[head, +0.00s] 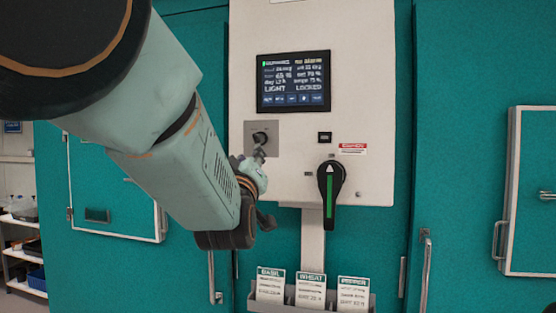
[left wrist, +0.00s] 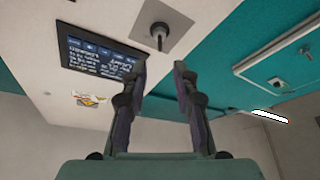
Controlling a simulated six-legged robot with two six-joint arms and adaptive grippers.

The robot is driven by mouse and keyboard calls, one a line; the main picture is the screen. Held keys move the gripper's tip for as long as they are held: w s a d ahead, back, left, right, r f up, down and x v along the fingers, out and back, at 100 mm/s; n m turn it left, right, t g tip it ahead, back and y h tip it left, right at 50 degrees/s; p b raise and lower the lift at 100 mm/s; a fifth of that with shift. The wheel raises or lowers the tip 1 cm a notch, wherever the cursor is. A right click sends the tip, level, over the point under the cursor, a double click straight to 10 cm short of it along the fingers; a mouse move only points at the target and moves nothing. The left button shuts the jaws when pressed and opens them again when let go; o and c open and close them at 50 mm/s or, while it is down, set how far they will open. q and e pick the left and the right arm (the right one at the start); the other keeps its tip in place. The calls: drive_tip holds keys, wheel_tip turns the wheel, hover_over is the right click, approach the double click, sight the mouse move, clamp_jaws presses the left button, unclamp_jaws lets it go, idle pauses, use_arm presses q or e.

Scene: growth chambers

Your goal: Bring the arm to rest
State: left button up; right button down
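My left arm comes in from the upper left in the head view and reaches to the white control panel (head: 290,180). My left gripper (head: 262,145) is in front of a key switch on a grey plate, partly hidden by its own wrist. In the left wrist view the two fingers of the left gripper (left wrist: 160,72) are apart with nothing between them. The key switch (left wrist: 158,32) shows beyond the fingertips, apart from them. My right gripper is not in view.
The panel carries a lit screen (head: 293,81) reading LIGHT LOCKED and a black rotary handle (head: 330,183) with a green stripe, pointing vertically. Below hangs a rack of cards (head: 311,290). Teal chamber doors (head: 460,130) with handles flank it. Shelves (head: 22,235) stand far left.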

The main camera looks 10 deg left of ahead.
use_arm(q)
drive_tip(key=shift+w, duration=0.15)
drive_tip(key=s+a+f+m+g+h+b, duration=0.1)
drive_tip(key=s+f+m+g+b, duration=0.15)
drive_tip(key=f, duration=1.15)
drive_tip(key=s+f+m+g+h+b, duration=0.1)
drive_tip(key=s+f+m+g, duration=0.2)
drive_tip(key=f, duration=1.1)
drive_tip(key=s+a+f+m+g+h+b, duration=0.1)
drive_tip(key=s+f+m+g+b, duration=0.2)
drive_tip(key=f, duration=1.1)
drive_tip(key=s+f+g+b, duration=0.3)
drive_tip(key=s+f+g, duration=0.4)
drive_tip(key=s+f, duration=1.2)
drive_tip(key=s+f+g+b, duration=0.5)
drive_tip(key=s+f+g, duration=0.1)
drive_tip(key=s+f, duration=1.1)
drive_tip(key=shift+s+a+h, duration=0.4)
drive_tip(key=shift+s+a, duration=0.05)
drive_tip(key=shift+s, duration=0.55)
drive_tip(key=shift+r, duration=0.1)
